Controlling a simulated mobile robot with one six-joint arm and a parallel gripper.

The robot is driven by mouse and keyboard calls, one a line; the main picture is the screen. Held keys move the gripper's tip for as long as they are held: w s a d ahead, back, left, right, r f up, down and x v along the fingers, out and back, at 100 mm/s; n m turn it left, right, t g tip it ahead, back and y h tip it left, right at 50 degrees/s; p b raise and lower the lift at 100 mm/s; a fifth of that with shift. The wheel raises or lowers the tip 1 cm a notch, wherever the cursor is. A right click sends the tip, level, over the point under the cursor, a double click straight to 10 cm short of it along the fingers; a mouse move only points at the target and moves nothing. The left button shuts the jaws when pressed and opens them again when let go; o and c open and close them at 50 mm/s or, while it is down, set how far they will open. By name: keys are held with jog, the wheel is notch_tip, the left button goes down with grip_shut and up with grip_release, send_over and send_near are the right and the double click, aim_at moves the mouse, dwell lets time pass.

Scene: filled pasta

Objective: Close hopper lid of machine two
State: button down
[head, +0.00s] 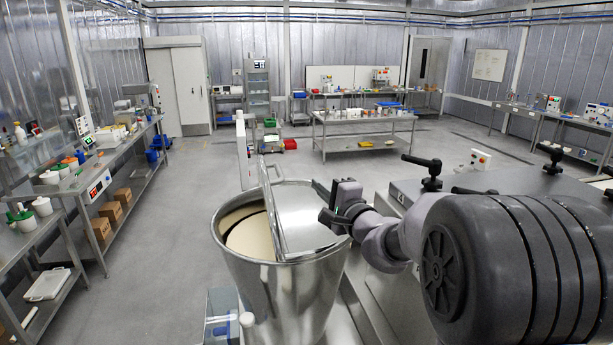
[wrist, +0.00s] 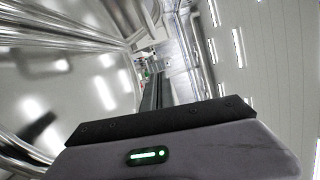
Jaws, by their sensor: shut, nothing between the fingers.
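The hopper (head: 275,300) is a shiny metal tub at the lower centre of the head view. Pale cream filling shows in its open left part. The metal lid (head: 308,215) is over the right part, with a raised straight edge across the middle; its exact tilt is hard to tell. My gripper (head: 325,203) is at the right side of the lid, shut and empty. Whether it touches the lid cannot be told. In the wrist view, the closed fingers (wrist: 157,92) point away beside a large shiny metal surface (wrist: 65,85) on the left.
The grey machine top (head: 500,185) with black knobs and a control box (head: 480,159) lies behind my arm. A steel bench (head: 115,160) with several containers runs along the left. A worktable (head: 362,125) stands farther back.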

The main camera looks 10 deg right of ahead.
jog(key=w+a+p, duration=0.3)
jog(key=w+a, duration=0.2)
jog(key=w, duration=0.2)
jog(key=shift+a+r, duration=0.25)
jog(key=shift+a, duration=0.1)
jog(key=shift+a, duration=0.1)
